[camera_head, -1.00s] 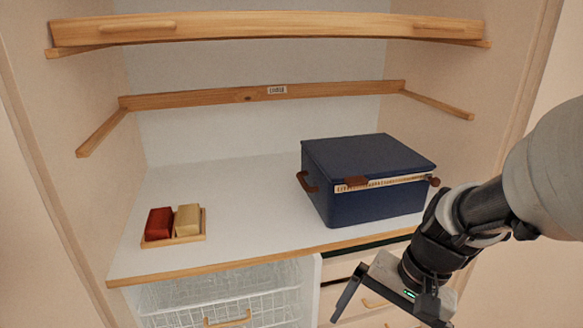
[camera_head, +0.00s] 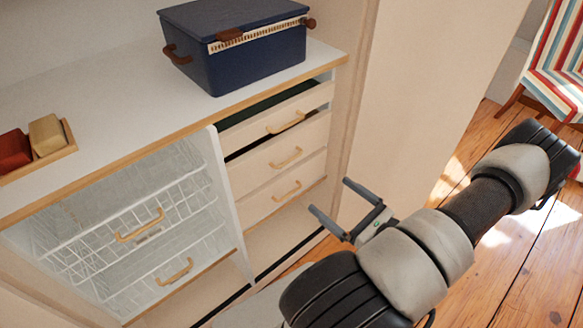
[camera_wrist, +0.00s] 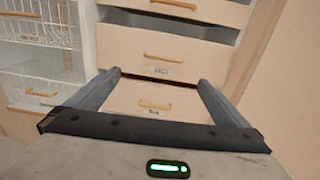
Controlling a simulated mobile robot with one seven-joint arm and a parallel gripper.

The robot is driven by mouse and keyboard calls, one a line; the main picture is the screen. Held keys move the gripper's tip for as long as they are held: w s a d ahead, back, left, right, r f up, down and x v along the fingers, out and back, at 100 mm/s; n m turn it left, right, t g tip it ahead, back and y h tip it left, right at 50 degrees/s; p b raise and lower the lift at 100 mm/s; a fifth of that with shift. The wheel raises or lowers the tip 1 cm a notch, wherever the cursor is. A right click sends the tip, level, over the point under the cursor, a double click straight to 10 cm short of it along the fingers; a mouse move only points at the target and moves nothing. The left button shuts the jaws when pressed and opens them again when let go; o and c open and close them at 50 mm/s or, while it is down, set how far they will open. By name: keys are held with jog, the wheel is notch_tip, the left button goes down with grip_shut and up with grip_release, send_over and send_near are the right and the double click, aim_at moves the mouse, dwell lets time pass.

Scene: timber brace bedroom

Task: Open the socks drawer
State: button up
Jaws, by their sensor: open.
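A stack of three pale drawers stands under the shelf's right part: top drawer (camera_head: 305,108), middle drawer (camera_head: 258,165) and bottom drawer (camera_head: 258,203), each with a wooden bar handle. The top one stands out a little, with a dark opening above it. Small labels show below the middle handle (camera_wrist: 163,58) and bottom handle (camera_wrist: 155,105) in the wrist view, too small to read, so I cannot tell which is the socks drawer. My gripper (camera_head: 329,195) is open and empty, in front and to the right of the stack. In the wrist view its fingers (camera_wrist: 157,80) point toward the lower drawers, touching nothing.
White wire baskets (camera_head: 120,240) with wooden handles are left of the drawers. A blue box (camera_head: 250,55) and a tray with red and tan blocks (camera_head: 68,135) sit on the shelf (camera_head: 130,105). The wardrobe's side panel (camera_head: 352,110) borders the drawers. Wooden floor (camera_head: 500,260) and a striped chair (camera_head: 560,60) are right.

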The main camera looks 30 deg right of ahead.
jog(key=w+a+b, duration=0.2)
jog(key=w, duration=1.5)
jog(key=shift+f+m, duration=0.25)
jog(key=shift+m, duration=0.05)
jog(key=shift+c, duration=0.3)
jog(key=shift+s, duration=0.1)
jog(key=c, duration=1.1)
